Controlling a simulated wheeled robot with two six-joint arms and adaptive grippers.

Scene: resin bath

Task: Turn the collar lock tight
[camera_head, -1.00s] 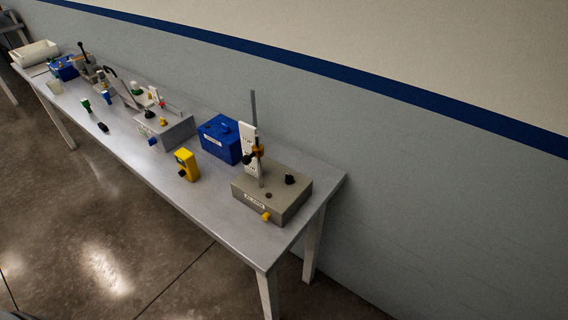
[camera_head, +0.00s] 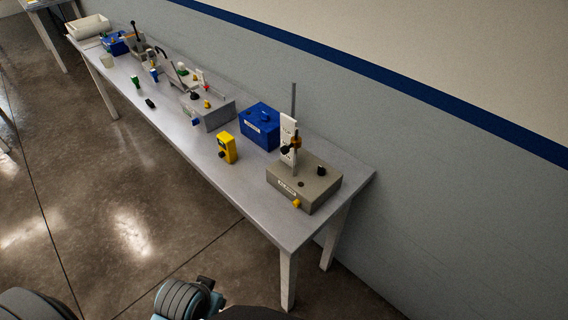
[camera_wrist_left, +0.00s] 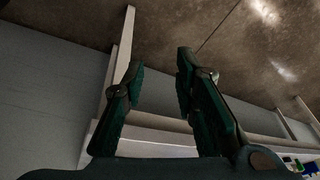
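A grey box device (camera_head: 305,184) stands at the near right end of the long table, with a thin vertical rod (camera_head: 293,103) rising behind it. A white scale plate (camera_head: 288,138) is on the rod, with an orange-brown collar (camera_head: 296,141) and a dark knob (camera_head: 285,149) beside it. A yellow knob (camera_head: 296,203) is on the box front and a black knob (camera_head: 321,170) on its top. Whether the collar is tight cannot be told. My left gripper (camera_wrist_left: 160,75) shows in the left wrist view, fingers apart and empty, away from the device. My right gripper is not in view.
The table (camera_head: 262,219) runs along the grey wall. A blue box (camera_head: 260,126), a yellow meter (camera_head: 227,148) and another grey device (camera_head: 208,110) stand left of the rod device. Further items and a white tray (camera_head: 88,27) are at the far end. The floor in front is clear.

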